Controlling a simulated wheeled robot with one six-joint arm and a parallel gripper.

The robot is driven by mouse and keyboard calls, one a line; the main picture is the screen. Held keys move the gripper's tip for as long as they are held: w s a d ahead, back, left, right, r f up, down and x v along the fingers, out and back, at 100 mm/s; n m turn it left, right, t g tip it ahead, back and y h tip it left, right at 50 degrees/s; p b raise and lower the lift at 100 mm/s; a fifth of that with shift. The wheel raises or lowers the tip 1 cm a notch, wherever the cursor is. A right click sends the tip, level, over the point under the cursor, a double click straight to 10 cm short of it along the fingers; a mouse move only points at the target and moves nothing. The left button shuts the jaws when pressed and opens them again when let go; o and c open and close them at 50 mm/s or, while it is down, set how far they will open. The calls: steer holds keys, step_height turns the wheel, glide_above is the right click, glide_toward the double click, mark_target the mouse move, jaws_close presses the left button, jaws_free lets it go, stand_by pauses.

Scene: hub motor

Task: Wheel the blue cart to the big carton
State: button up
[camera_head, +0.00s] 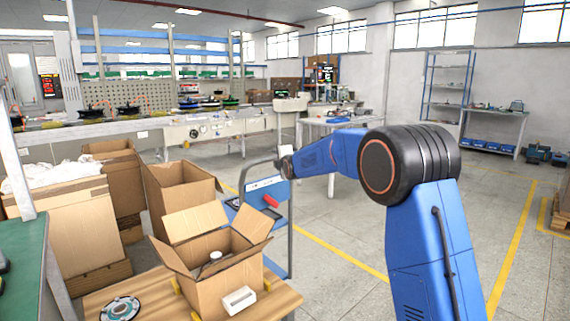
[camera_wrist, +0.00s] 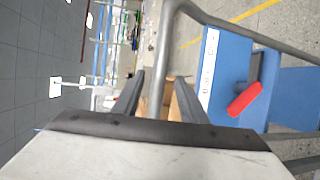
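The blue cart (camera_head: 264,187) stands left of my arm in the head view, with a grey tubular frame, a blue panel and a red part (camera_head: 270,201). In the wrist view its blue panel (camera_wrist: 233,75) and grey handle bar (camera_wrist: 160,65) are close. My gripper (camera_wrist: 158,78) is open, with the bar running between its fingers and a gap beside it. In the head view my gripper (camera_head: 285,166) is small at the cart's upper rail. A large brown carton (camera_head: 62,235) with white material on top stands at the left; another open carton (camera_head: 180,190) stands nearer the cart.
A wooden-topped table (camera_head: 150,290) in front holds an open carton (camera_head: 222,278), a round disc part (camera_head: 120,308) and a white block (camera_head: 239,299). A green-topped bench (camera_head: 25,250) is at the left edge. Open floor with yellow lines (camera_head: 345,250) lies to the right.

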steer(key=v, duration=1.2)
steer(key=shift+s, duration=0.1)
steer(key=s+d+f+m+g+h, duration=0.1)
steer(key=s+d+m+g, duration=0.2)
steer(key=s, duration=0.6)
steer(key=s+d+f+m+h, duration=0.1)
steer(key=s+d+m, duration=0.35)
steer(key=s, duration=0.45)
steer(key=s+d+f+m+g, duration=0.1)
steer(key=s+d+m+g, duration=0.3)
steer(key=s, duration=0.6)
steer(key=s+d+f+m+g, duration=0.1)
steer(key=s+d+f+m, duration=0.1)
steer(key=s, duration=0.9)
steer(key=s+d+f+m+g+h, duration=0.1)
steer(key=s+d+f+m, duration=0.2)
steer(key=s+f, duration=0.4)
steer(key=s+d+f+m+g, duration=0.1)
steer(key=s+f+m, duration=0.3)
steer(key=s, duration=1.2)
steer(key=shift+d+f+m+g+h, duration=0.3)
steer(key=shift+d+f+m+g, duration=0.15)
steer(key=shift+d, duration=0.4)
steer(key=shift+r, duration=0.1)
